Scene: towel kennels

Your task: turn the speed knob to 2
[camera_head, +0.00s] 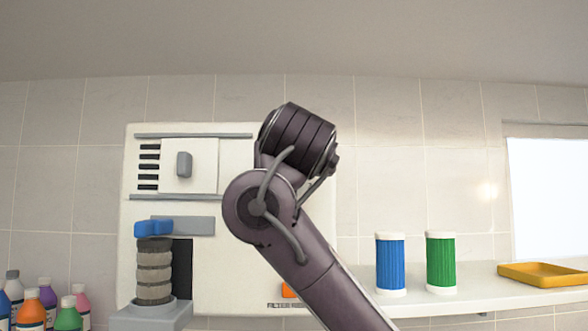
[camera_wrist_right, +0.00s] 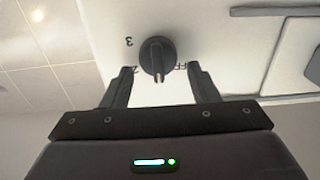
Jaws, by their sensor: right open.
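The speed knob (camera_wrist_right: 157,55) is a dark round dial with a raised ridge on a pale panel. In the right wrist view its ridge points down, between the printed 2 and the partly hidden OFF. A printed 3 shows up and left of it. My right gripper (camera_wrist_right: 160,68) is open, one fingertip on each side of the knob's lower part; I cannot tell whether they touch it. In the head view my right arm covers the knob and the gripper. My left gripper is not in view.
The white machine (camera_head: 205,274) stands against the tiled wall, with a stack of grey rolls (camera_head: 154,272) under a blue part (camera_head: 153,227). Several bottles (camera_head: 33,309) are at lower left. A blue canister (camera_head: 390,264), green canister (camera_head: 440,262) and yellow tray (camera_head: 545,275) stand on the right shelf.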

